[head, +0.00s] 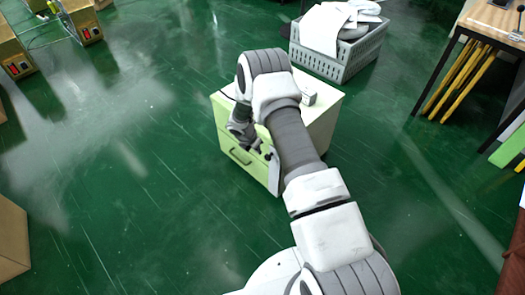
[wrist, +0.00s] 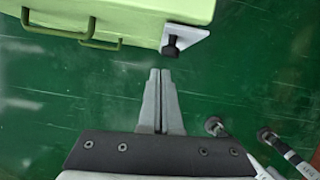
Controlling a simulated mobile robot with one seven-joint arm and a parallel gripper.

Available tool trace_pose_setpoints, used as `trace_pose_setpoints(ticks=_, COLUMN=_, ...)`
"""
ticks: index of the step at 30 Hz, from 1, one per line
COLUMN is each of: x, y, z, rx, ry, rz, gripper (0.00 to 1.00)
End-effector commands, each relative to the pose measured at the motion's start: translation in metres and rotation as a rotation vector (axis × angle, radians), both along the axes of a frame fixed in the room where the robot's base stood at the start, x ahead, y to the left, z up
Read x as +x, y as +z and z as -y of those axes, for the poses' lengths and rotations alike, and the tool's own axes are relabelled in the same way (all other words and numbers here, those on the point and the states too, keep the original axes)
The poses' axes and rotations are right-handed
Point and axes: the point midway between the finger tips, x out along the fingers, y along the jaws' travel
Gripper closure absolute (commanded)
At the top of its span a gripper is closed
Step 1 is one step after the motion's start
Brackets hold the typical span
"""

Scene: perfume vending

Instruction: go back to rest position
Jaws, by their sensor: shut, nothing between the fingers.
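My gripper (wrist: 160,75) is shut and empty in the wrist view, its two grey fingers together over the green floor. The light green drawer cabinet (wrist: 130,10) with handles is just beyond the fingertips, with a gap of floor between. In the head view my arm reaches out over the cabinet (head: 240,163) and bends down on its front side. My gripper is small there, near the cabinet's front, and partly hidden by the arm.
A small pale box (head: 308,94) is on the cabinet top. A grey crate (head: 340,62) with white items stands behind. A table (head: 490,25) is at the upper right, cardboard boxes (head: 12,240) at the left. The green floor left of the cabinet is mostly clear.

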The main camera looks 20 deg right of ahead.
Motion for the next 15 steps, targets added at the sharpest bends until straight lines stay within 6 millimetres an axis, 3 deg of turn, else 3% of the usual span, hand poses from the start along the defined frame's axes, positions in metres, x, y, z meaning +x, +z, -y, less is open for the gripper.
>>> trace_pose_setpoints(ticks=1, x=-0.003, y=0.017, z=-0.004, rx=0.000, ry=0.001, rz=0.000, gripper=1.00)
trace_pose_setpoints(ticks=6, x=-0.009, y=0.045, z=-0.015, rx=0.001, ry=0.001, rz=-0.001, gripper=1.00)
trace_pose_setpoints(ticks=15, x=-0.014, y=0.062, z=-0.022, rx=0.001, ry=-0.001, rz=-0.003, gripper=1.00)
